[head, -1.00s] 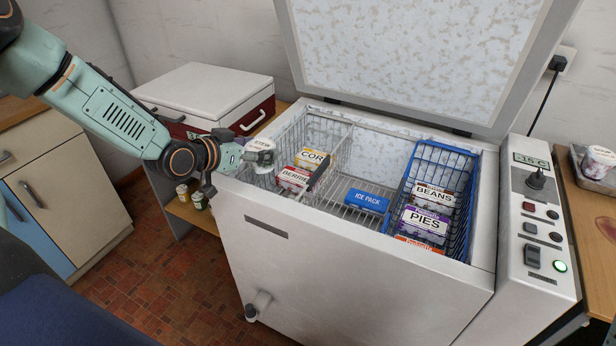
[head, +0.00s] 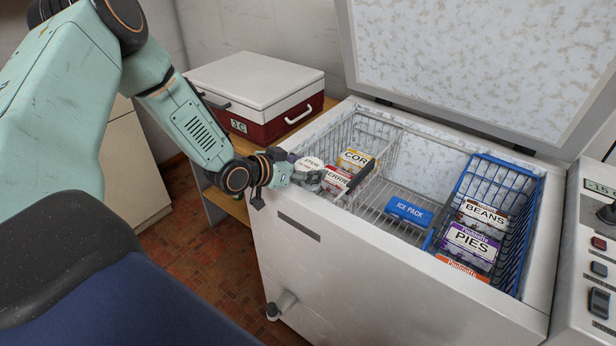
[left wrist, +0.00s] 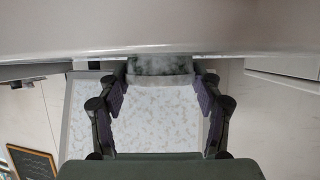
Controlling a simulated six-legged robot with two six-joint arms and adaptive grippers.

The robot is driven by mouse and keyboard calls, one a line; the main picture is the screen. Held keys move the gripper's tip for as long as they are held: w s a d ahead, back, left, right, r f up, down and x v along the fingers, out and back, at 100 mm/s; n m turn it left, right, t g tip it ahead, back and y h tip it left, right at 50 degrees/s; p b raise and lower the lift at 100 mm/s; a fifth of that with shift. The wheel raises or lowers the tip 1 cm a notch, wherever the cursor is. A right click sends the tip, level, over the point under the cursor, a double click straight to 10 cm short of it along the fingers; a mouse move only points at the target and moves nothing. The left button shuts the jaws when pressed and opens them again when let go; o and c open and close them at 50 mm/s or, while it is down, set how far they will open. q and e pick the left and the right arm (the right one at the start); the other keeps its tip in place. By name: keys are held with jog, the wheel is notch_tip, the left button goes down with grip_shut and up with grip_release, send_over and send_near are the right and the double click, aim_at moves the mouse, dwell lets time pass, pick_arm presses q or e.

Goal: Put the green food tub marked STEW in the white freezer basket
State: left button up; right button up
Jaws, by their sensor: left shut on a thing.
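My left gripper (head: 298,174) is shut on the STEW tub (head: 311,163), whose pale lid faces up in the head view. The tub is at the front left corner of the white wire freezer basket (head: 343,134), just inside the freezer's rim. I cannot tell whether it touches the basket. In the left wrist view the tub's frosted grey-green side (left wrist: 160,66) shows between the two fingertips, partly hidden by a pale band. Yellow COR box (head: 354,159) and red-and-white berries box (head: 338,178) are in the basket, right of the tub. My right gripper is out of view.
A blue ice pack (head: 408,211) lies on the freezer's middle rack. A blue basket (head: 530,205) at the right holds BEANS, PIES and another box. The freezer lid (head: 480,60) stands open. A red-and-white cool box (head: 262,100) stands left of the freezer.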

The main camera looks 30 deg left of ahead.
pick_arm(q)
jog(key=shift+s+f+b, duration=0.15)
jog(key=shift+s+f, duration=0.05)
jog(key=shift+f, duration=0.3)
jog(key=shift+s+f+b, duration=0.15)
jog(key=shift+f, duration=0.3)
jog(key=shift+w+f, duration=0.4)
jog(key=shift+w, duration=0.15)
jog(key=shift+s, duration=0.3)
jog(key=o, duration=1)
jog(key=shift+s+r, duration=0.15)
jog(key=shift+r, duration=0.05)
jog(key=o, duration=0.4)
jog(key=shift+w+f, duration=0.3)
jog(key=shift+w, duration=0.05)
jog(key=shift+c, duration=0.2)
jog(key=shift+s+r, duration=0.25)
jog(key=shift+r, duration=0.2)
jog(key=shift+s+a+r, duration=0.1)
jog(key=p+v, duration=0.4)
jog(key=v, duration=0.3)
jog(key=shift+r, duration=0.15)
jog(key=shift+p+v, duration=2.05)
jog(key=shift+v, duration=0.1)
